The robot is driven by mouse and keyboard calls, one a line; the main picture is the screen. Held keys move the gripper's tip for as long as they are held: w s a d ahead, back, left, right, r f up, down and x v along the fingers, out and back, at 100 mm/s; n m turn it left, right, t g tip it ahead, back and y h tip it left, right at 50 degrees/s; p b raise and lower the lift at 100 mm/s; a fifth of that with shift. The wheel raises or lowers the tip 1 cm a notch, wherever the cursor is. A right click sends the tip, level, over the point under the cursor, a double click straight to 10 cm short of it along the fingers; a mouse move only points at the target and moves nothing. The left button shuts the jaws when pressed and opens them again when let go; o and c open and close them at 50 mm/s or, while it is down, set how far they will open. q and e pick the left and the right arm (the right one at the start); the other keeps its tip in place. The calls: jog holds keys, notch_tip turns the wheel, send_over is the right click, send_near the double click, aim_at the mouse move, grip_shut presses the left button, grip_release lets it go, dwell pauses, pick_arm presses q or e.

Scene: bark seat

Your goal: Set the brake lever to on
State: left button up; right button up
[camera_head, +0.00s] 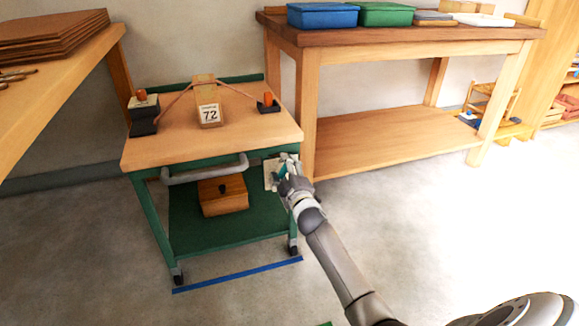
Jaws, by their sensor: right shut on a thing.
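A green-framed cart (148,205) with a wooden top stands on the floor at the left centre. A pale plate (269,178) sits at its right front side, below the top. A small teal piece (282,172), which looks like the brake lever, shows in front of the plate. My right gripper (288,163) reaches it from the lower right and is shut on it. The fingers cover much of the lever, so its exact setting cannot be told. My left gripper is not in view.
On the cart top stand two dark holders and a card (209,115) reading 72. A wooden box (222,196) lies on its lower shelf. A workbench (410,110) stands close at the right. Blue tape (238,274) marks the floor in front. The front floor is clear.

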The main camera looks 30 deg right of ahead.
jog(key=a+n, duration=0.1)
jog(key=n, duration=0.1)
jog(key=shift+w+a+r+n, duration=0.2)
jog(key=shift+a+r+n, duration=0.15)
jog(key=shift+n, duration=0.05)
jog(key=shift+w+a+n+p, duration=0.1)
jog(key=shift+a+n+p, duration=0.1)
jog(key=shift+a+n, duration=0.35)
jog(key=shift+w+a+n+p, duration=0.15)
jog(key=shift+a+n, duration=0.1)
jog(key=shift+n, duration=0.6)
jog(key=o, duration=1.5)
jog(key=shift+c, duration=0.2)
jog(key=shift+s, duration=0.15)
jog(key=v, duration=1.1)
jog(key=shift+s, duration=0.4)
